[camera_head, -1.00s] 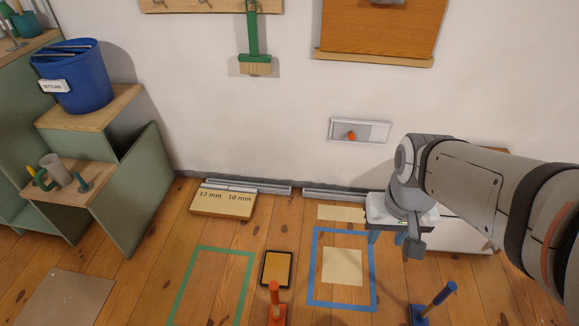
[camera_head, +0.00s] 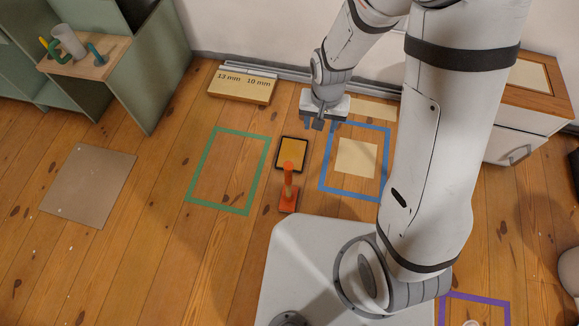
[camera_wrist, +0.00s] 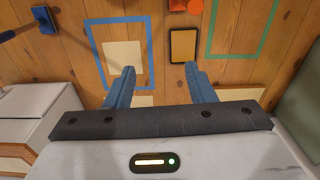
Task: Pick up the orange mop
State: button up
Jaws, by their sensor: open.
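The orange mop (camera_head: 289,188) stands upright on the wooden floor in the head view, its handle up from a flat orange base. It is just in front of a dark-framed yellow pad (camera_head: 291,153), between the green and blue taped outlines. In the wrist view only part of the orange mop (camera_wrist: 186,5) shows at the top edge. My gripper (camera_head: 319,125) is open and empty, pointing down, behind and a little right of the mop. In the wrist view my blue fingers are apart (camera_wrist: 160,70), with floor between them and the mop beyond.
A green taped rectangle (camera_head: 216,130) lies left of the mop, a blue one (camera_head: 329,160) right. A blue mop (camera_wrist: 46,20) shows in the wrist view. A low board (camera_head: 240,91) lies by the wall. A white cabinet (camera_head: 515,140) stands right. Floor left of the mop is mostly clear.

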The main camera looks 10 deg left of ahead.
aim_at(288, 165)
jog(key=s+a+f, duration=0.1)
jog(key=a+f, duration=0.1)
jog(key=f, duration=0.4)
jog(key=s+a+f+b, duration=0.1)
jog(key=a+f, duration=0.2)
jog(key=f, duration=0.2)
jog(key=s+a+f+b, duration=0.1)
jog(key=a+f, duration=0.2)
jog(key=f, duration=0.3)
jog(key=shift+s+f, duration=0.1)
jog(key=shift+f, duration=0.25)
notch_tip(288, 165, down, 6)
jog(key=b, duration=0.3)
jog(key=shift+r, duration=0.1)
jog(key=shift+r, duration=0.1)
jog(key=shift+c, duration=0.2)
grip_shut()
